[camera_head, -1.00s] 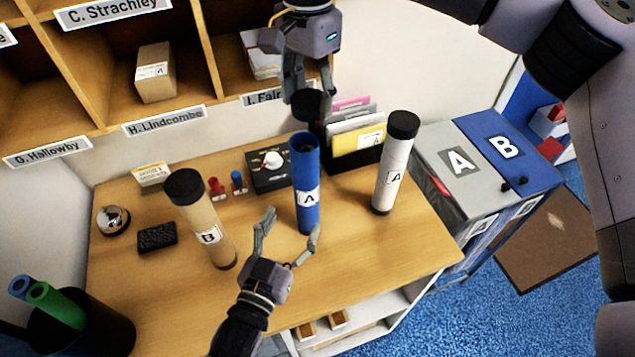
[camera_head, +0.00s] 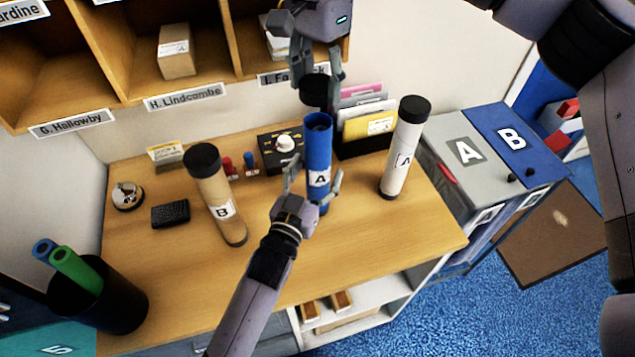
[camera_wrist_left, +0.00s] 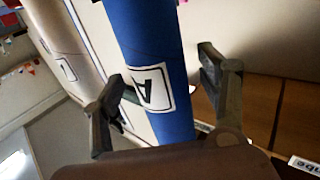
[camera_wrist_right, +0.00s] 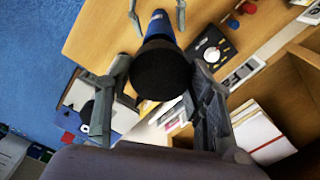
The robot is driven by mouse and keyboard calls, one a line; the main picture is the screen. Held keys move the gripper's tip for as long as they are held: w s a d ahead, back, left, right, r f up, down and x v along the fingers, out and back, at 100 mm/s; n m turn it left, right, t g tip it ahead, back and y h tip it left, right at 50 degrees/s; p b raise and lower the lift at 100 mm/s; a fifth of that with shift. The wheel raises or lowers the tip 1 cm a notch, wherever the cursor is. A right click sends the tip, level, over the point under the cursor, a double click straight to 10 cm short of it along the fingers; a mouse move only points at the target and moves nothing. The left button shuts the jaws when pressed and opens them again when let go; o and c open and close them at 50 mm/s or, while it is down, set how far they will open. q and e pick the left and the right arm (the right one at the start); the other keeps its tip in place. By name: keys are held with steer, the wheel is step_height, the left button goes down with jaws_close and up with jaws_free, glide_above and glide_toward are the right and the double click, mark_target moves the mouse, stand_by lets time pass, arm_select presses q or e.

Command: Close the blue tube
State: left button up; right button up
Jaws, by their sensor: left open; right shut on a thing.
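The blue tube (camera_head: 318,151) stands upright on the desk with its top open and a label marked A. My left gripper (camera_head: 314,183) is open, its fingers on either side of the tube's lower half. The left wrist view shows the blue tube (camera_wrist_left: 152,60) between the spread fingers (camera_wrist_left: 165,85). My right gripper (camera_head: 316,78) is shut on a black cap (camera_head: 315,92), held just above the tube's open top. The right wrist view shows the cap (camera_wrist_right: 161,72) between the fingers, with the tube partly hidden behind it.
A tan tube marked B (camera_head: 216,195) stands to the left and a white tube marked A (camera_head: 401,155) to the right, both black-capped. Behind are a file holder (camera_head: 365,148) and a black box with a knob (camera_head: 281,152). The front desk area (camera_head: 390,235) is clear.

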arm_select(q)
steer(key=shift+x, duration=1.05)
steer(key=shift+s+f, duration=0.1)
steer(key=shift+s, duration=0.1)
jaws_close()
